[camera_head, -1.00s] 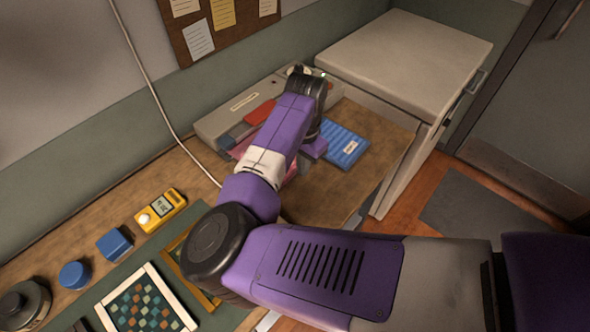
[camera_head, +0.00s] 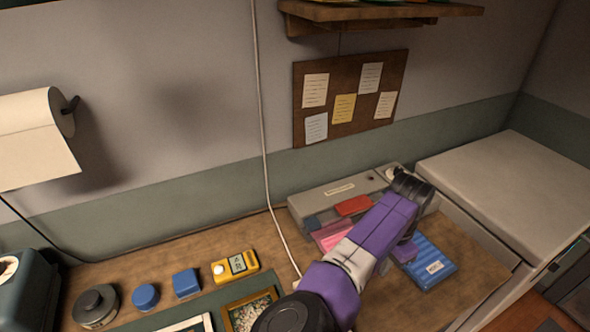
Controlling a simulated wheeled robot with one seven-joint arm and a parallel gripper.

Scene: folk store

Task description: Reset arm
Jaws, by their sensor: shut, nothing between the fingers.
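My purple arm reaches from the bottom of the picture up and right over the bench. Its black wrist bends down at the far end. My gripper (camera_head: 405,252) is only partly seen below the wrist, near the blue ribbed pack (camera_head: 430,262). It is shut and holds nothing; its fingertips are mostly hidden by the arm. I cannot tell how high it is above the bench.
A grey tray box (camera_head: 325,195) with a red item (camera_head: 354,206) stands behind the arm. A yellow meter (camera_head: 235,265), a blue block (camera_head: 186,283) and a round blue piece (camera_head: 145,297) lie left on the wooden bench (camera_head: 170,255). A white cabinet (camera_head: 510,190) stands right.

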